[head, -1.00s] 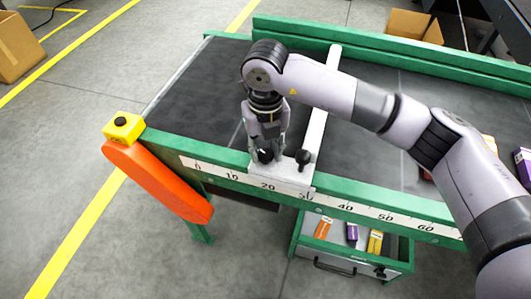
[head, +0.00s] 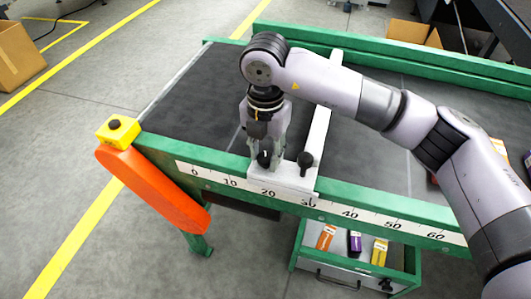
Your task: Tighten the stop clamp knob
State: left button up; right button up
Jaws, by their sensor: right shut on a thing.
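The stop is a pale bar (head: 318,135) lying across the dark belt, with a white clamp block (head: 284,184) on the near green rail, between about 20 and 30 on the scale. Two dark knobs stand on the block. My right gripper (head: 266,158) points down from above and is shut on the left knob (head: 264,160), its fingers partly covering it. The right knob (head: 305,161) is free, its lever upright. My left gripper is not in view.
A numbered white scale (head: 347,213) runs along the near rail. A yellow box with a black button (head: 118,130) and an orange guard (head: 155,190) are at the left. An open drawer (head: 340,270) with small cartons is below the rail.

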aim_at(266, 157)
dwell(0.3)
jog(key=o, duration=1.2)
jog(key=shift+r, duration=0.2)
notch_tip(266, 157, up, 12)
jog(key=shift+f, duration=0.15)
jog(key=shift+f, duration=0.1)
